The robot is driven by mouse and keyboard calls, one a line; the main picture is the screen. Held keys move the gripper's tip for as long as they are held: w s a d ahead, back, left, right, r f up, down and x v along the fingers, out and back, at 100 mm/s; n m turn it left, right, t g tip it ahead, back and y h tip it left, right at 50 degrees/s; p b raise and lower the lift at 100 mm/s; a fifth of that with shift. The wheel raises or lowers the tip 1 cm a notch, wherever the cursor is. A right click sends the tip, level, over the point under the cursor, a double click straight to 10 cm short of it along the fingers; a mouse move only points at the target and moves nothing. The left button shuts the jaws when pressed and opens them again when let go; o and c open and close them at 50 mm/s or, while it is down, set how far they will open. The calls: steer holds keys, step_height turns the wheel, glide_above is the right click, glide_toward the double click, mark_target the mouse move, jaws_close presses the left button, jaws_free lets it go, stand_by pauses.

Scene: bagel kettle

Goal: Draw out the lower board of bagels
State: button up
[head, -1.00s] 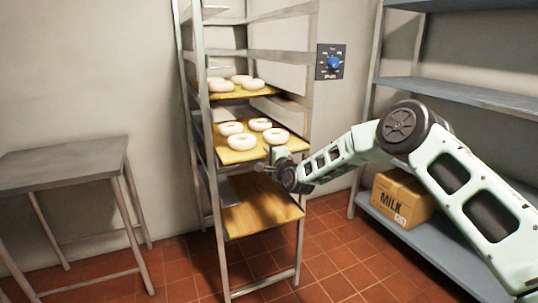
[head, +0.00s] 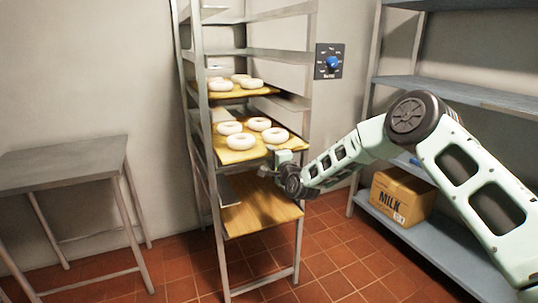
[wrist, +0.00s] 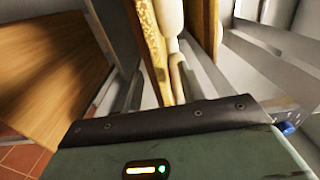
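The lower board of bagels (head: 219,155) rests on the middle level of the tall metal rack and carries several pale bagels (head: 241,141).
An upper board (head: 262,92) also holds bagels. An empty wooden board (head: 262,215) sits below. The rack's posts (head: 302,180) stand close to my gripper. A bare grey table (head: 65,157) stands at left. Shelves with a milk box (head: 400,195) stand at right.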

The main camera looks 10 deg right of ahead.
steer(key=shift+v, duration=2)
steer(key=s+a+r+n+g+y+p, duration=0.2)
steer(key=s+a+r+n+g+p, duration=0.2)
steer(key=s+a+r+n+g, duration=0.45)
steer(key=s+a+r+n+g+p, duration=0.1)
steer(key=s+a+n, duration=0.1)
steer(key=s, duration=0.5)
steer(key=s+a+n+g+p, duration=0.1)
steer(key=s+a+n, duration=0.15)
steer(key=s, duration=0.55)
steer(key=s+d+r+n+g+h+p, duration=0.1)
steer(key=s+d+r+n+g+h, duration=0.1)
steer(key=s, duration=0.8)
steer(key=s+d+r+n+g+h+p, duration=0.2)
steer(key=s+d+n, duration=0.2)
steer(key=s, duration=0.7)
steer(key=s+d+r+n+g+h+p, duration=0.1)
steer(key=s+d+r+n+g+h, duration=0.1)
steer(key=s+d, duration=0.4)
steer(key=s+n+g, duration=0.1)
steer(key=s, duration=0.3)
steer(key=shift+s+d, duration=0.2)
steer(key=shift+d, duration=0.15)
